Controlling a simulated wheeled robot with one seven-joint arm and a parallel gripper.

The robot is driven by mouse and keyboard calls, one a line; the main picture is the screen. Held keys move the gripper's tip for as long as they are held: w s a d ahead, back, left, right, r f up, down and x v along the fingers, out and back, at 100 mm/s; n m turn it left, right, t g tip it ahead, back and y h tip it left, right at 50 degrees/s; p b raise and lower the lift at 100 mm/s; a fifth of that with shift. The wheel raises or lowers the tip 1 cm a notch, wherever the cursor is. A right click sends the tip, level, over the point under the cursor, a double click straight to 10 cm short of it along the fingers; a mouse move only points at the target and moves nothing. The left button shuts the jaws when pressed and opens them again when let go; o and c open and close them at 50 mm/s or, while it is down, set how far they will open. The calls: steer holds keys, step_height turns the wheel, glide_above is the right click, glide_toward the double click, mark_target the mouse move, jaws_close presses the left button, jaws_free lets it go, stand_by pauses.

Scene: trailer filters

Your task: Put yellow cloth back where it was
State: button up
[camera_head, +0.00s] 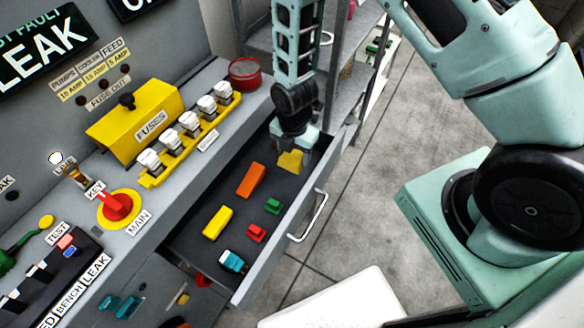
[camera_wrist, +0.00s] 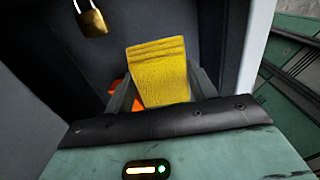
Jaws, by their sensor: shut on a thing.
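The yellow cloth (camera_head: 291,161) is at the far end of the open drawer (camera_head: 183,242), under my gripper (camera_head: 299,150). In the wrist view the yellow cloth (camera_wrist: 160,72) looks folded, with ridges along its top edge, and sits between the two fingers of my gripper (camera_wrist: 160,90). My gripper is shut on the cloth and points down into the drawer. I cannot tell whether the cloth touches the drawer floor.
The drawer also holds an orange block (camera_head: 251,180), a yellow block (camera_head: 217,222), a green piece (camera_head: 273,206), a red piece (camera_head: 256,233) and a teal-and-white piece (camera_head: 233,262). A brass padlock (camera_wrist: 91,20) shows in the wrist view. The drawer walls stand close around my gripper.

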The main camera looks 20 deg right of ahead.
mark_target(294, 154)
steer(key=shift+f+p, duration=0.5)
steer(key=shift+f, duration=2.75)
steer(key=o, duration=0.9)
steer(key=shift+f, duration=0.1)
step_height(294, 154, up, 12)
steer(key=shift+r+b, duration=0.15)
steer(key=shift+b, duration=0.95)
steer(key=s+a+r+m, duration=0.2)
steer(key=s+r+m, duration=0.4)
steer(key=r, duration=0.1)
steer(key=s+a+r+m, duration=0.2)
steer(key=s+r+m, duration=0.3)
steer(key=s+r, duration=0.2)
steer(key=s+a+r+m, duration=0.2)
steer(key=s+r+m, duration=0.4)
steer(key=r, duration=0.3)
steer(key=shift+s+a+r+m+y, duration=0.1)
steer(key=shift+s+m+y, duration=0.2)
steer(key=shift+s, duration=0.25)
